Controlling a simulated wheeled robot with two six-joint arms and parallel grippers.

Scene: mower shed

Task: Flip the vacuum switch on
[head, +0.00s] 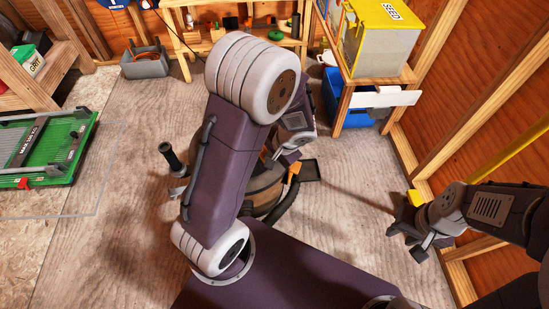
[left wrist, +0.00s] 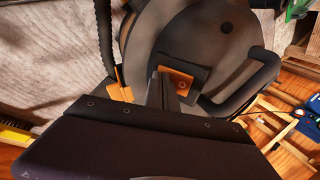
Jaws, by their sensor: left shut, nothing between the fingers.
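The shop vacuum (head: 262,190), a brown drum with a dark hose and orange latches, stands on the floor, largely hidden behind my left arm in the head view. In the left wrist view, its dark rounded top (left wrist: 190,35) fills the upper middle. An orange switch plate (left wrist: 184,80) sits on it. My left gripper (left wrist: 167,82) is shut and empty, with its tips at or just in front of the orange plate; contact cannot be told. The switch's position is hidden. My right gripper (head: 405,243) hangs over the floor at the right, open and empty, away from the vacuum.
A shelf with a yellow-lidded seed bin (head: 385,45) and a blue crate (head: 352,105) stands at the back right. A grey tool tote (head: 146,62) is at the back left. A green-framed table (head: 45,148) is at the left.

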